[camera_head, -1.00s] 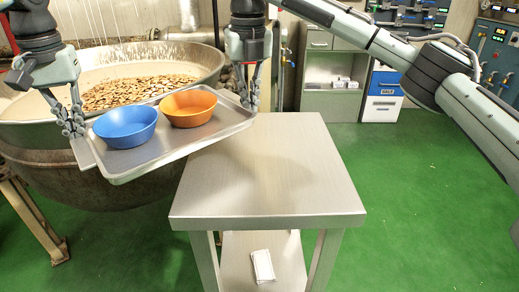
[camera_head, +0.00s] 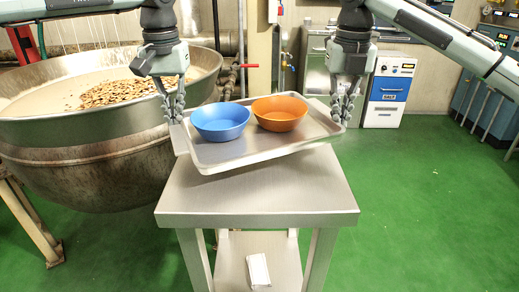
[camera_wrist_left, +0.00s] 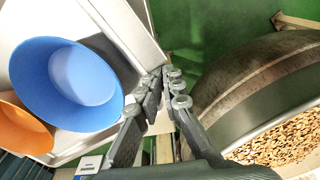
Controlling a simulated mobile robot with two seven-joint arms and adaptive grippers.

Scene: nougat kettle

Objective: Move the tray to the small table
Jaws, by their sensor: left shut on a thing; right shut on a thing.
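The metal tray (camera_head: 240,157) is held up over the small steel table (camera_head: 258,203), tilted slightly in the picture with its right end higher. A blue bowl (camera_head: 220,121) and an orange bowl (camera_head: 280,112) stand on it. My left gripper (camera_head: 174,108) is shut on the tray's left edge. My right gripper (camera_head: 345,108) is shut on its right edge. In the left wrist view, the left fingers (camera_wrist_left: 160,92) are at the tray's rim (camera_wrist_left: 128,30), beside the blue bowl (camera_wrist_left: 68,82). Whether the tray touches the table is hard to tell.
A large kettle (camera_head: 90,165) with nuts stands left of the table. A white item (camera_head: 258,270) lies on the table's lower shelf. The green floor at right is clear.

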